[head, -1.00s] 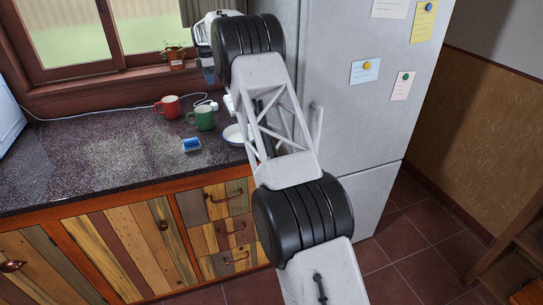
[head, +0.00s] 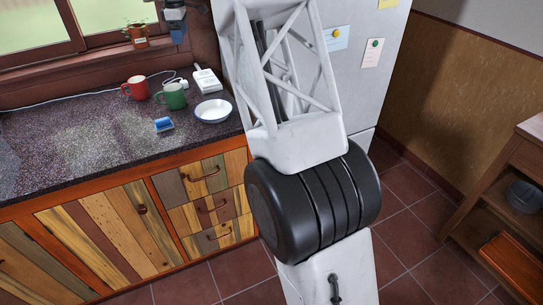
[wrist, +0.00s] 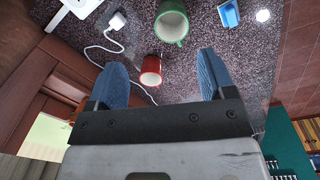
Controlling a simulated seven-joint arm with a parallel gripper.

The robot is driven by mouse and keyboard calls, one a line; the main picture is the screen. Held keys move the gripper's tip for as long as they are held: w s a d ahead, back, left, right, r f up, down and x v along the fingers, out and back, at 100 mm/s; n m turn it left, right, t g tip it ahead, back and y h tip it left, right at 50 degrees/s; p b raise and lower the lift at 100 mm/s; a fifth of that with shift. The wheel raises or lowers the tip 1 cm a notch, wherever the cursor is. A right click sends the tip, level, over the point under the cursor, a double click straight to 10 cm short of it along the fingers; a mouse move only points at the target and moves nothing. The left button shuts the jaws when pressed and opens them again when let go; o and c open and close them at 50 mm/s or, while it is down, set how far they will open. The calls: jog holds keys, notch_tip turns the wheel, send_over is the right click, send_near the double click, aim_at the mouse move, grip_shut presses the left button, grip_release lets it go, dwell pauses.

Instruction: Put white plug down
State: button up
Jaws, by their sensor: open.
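The white plug (wrist: 117,20) lies on the dark speckled countertop (wrist: 215,30) in the wrist view, with its white cord curling away from it. In the head view the plug (head: 183,83) is small, beside a white power strip (head: 206,81). My gripper (wrist: 161,58) is open, its two blue fingers wide apart with nothing held between them. It is above the counter and apart from the plug. In the head view only part of my gripper (head: 177,32) shows at the top, near the window.
A red mug (head: 136,88), a green mug (head: 173,96), a white bowl (head: 213,111) and a blue sponge-like item (head: 163,125) stand near the plug. A potted plant (head: 136,34) is on the sill. The fridge (head: 370,75) is on the right. The left counter is mostly clear.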

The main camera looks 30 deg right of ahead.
jog(key=s+d+r+m+t, duration=0.1)
jog(key=s+r+m, duration=0.3)
jog(key=s, duration=1.3)
jog(key=s+r+m, duration=0.3)
jog(key=s, duration=1.5)
jog(key=s+f+m, duration=0.2)
jog(key=s+f, duration=0.2)
jog(key=s, duration=0.7)
jog(key=s+f+m, duration=0.2)
jog(key=s+f, duration=0.2)
jog(key=s, duration=0.8)
jog(key=s+f+m+t, duration=0.1)
jog(key=s+f+m, duration=0.2)
jog(key=s, duration=0.8)
jog(key=shift+s+d+f, duration=0.2)
jog(key=shift+d+f, duration=0.2)
jog(key=shift+f, duration=0.45)
